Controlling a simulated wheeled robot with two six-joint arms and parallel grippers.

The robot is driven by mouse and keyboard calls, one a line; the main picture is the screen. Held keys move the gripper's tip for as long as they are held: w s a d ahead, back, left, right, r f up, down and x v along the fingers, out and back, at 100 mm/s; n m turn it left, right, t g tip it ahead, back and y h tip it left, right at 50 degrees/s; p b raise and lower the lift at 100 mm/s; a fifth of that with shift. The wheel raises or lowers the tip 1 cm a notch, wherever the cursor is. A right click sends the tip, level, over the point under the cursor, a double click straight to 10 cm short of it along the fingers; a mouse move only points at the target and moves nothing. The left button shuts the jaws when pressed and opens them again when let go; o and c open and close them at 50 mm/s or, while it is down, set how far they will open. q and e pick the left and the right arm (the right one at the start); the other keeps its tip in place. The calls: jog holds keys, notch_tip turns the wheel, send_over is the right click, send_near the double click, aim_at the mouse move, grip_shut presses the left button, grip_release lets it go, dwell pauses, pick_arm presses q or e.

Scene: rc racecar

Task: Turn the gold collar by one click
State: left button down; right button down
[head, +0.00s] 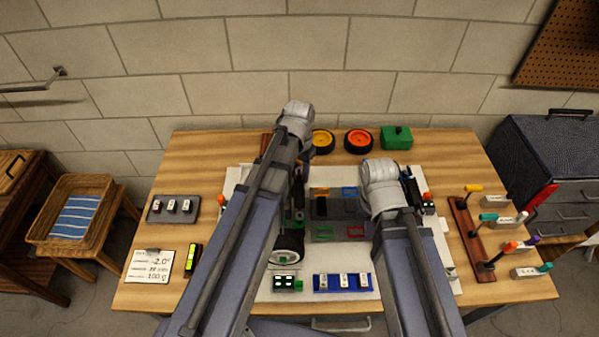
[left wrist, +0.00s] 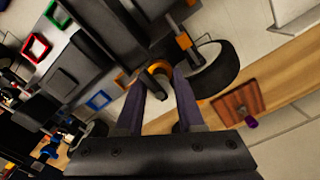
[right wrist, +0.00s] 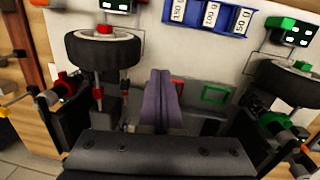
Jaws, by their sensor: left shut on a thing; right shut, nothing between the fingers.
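The gold collar (left wrist: 160,68) is an orange-gold ring on the car, near a black wheel (left wrist: 214,68), in the left wrist view. My left gripper (left wrist: 162,82) has its purple fingers on both sides of the collar, shut on it. In the head view this contact is hidden behind my left arm. The racecar (head: 335,204) lies on a white mat, partly covered by my arms. My right gripper (right wrist: 160,75) is shut and empty, in front of the chassis near a red frame (right wrist: 178,87) and a green frame (right wrist: 215,93).
A blue tray (head: 343,290) and a small display (head: 284,283) stand at the mat's front. Loose wheels (head: 358,141) and a green box (head: 396,138) stand at the back. A driver rack (head: 470,240) is on the right; a grey tray (head: 172,217) and card (head: 148,265) are on the left.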

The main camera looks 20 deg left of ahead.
dwell(0.4)
pick_arm(q)
jog(key=c, duration=0.5)
grip_release()
jog(key=shift+r, duration=0.1)
notch_tip(320, 180, up, 8)
jog(key=p, duration=0.8)
jog(key=shift+f, duration=0.2)
jog(key=shift+m+y, duration=0.3)
jog(key=shift+y, duration=0.3)
jog(key=s+d, duration=0.3)
jog(key=s, duration=0.1)
jog(key=s+d, duration=0.4)
jog(key=s, duration=0.1)
jog(key=s+d, duration=0.3)
jog(key=s, duration=0.2)
jog(key=shift+d, duration=0.3)
